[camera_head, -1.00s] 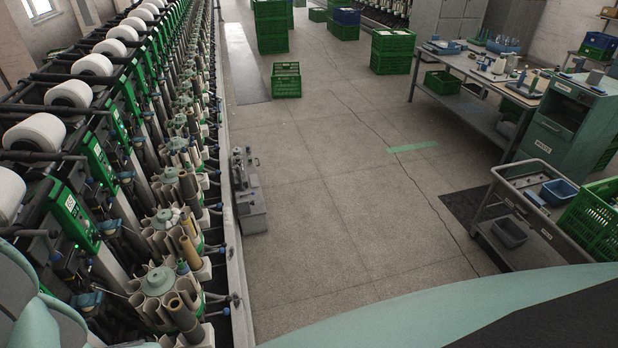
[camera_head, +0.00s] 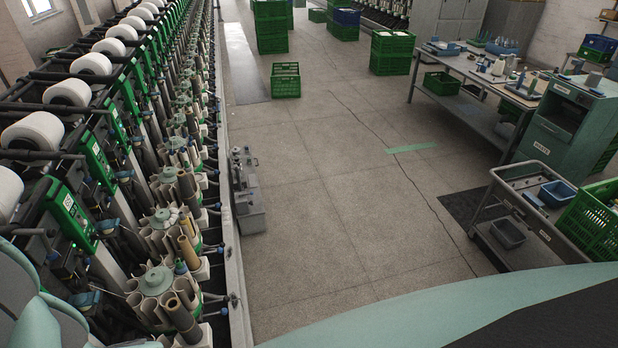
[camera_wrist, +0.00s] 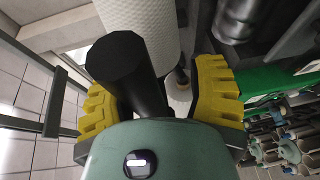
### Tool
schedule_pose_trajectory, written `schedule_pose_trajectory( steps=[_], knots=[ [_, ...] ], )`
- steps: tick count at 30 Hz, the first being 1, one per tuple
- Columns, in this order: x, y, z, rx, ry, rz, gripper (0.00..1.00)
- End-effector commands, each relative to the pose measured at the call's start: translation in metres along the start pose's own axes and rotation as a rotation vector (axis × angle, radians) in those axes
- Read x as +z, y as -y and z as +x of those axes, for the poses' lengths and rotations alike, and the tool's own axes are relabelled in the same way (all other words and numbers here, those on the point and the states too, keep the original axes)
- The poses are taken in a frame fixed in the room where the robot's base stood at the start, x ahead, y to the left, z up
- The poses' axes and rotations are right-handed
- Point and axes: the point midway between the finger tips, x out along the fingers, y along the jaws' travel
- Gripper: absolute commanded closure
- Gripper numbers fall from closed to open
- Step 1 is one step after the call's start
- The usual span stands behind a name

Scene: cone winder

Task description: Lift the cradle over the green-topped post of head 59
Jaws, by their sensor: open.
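My gripper (camera_wrist: 157,104) shows in the wrist view with its two yellow ribbed fingers spread wide. A thick black cylinder end (camera_wrist: 122,68) lies between the fingers in the picture, near the left one; I cannot tell whether it touches. A white textured yarn package (camera_wrist: 140,22) is behind it, with a smaller white round part (camera_wrist: 179,92) beyond. I cannot tell whether the black piece belongs to the cradle. In the head view, a row of winding heads with green panels (camera_head: 68,208) runs along the left. Head 59 and its green-topped post cannot be made out. My gripper is outside the head view.
Round bobbin magazines with teal tops (camera_head: 156,280) stand close along the machine's front. A grey device (camera_head: 247,195) stands beside the machine rail. A grey trolley (camera_head: 530,215) and a workbench (camera_head: 480,85) are at right. The aisle floor (camera_head: 340,200) between is mostly clear.

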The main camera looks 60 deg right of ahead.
Motion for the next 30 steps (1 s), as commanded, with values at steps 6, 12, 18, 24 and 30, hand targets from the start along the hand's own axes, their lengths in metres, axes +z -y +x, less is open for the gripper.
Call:
schedule_pose_trajectory(
  steps=[6, 12, 18, 24, 30],
  knots=[
    [0.001, 0.0, -0.022, 0.0, 0.003, -0.003, 0.44],
    [0.003, 0.001, -0.066, -0.003, 0.011, 0.0, 0.44],
    [0.001, 0.001, -0.099, -0.003, 0.008, 0.002, 0.44],
    [0.002, 0.001, -0.117, -0.002, 0.007, 0.0, 0.44],
    [0.001, 0.0, -0.121, 0.0, 0.004, 0.001, 0.44]
  ],
)
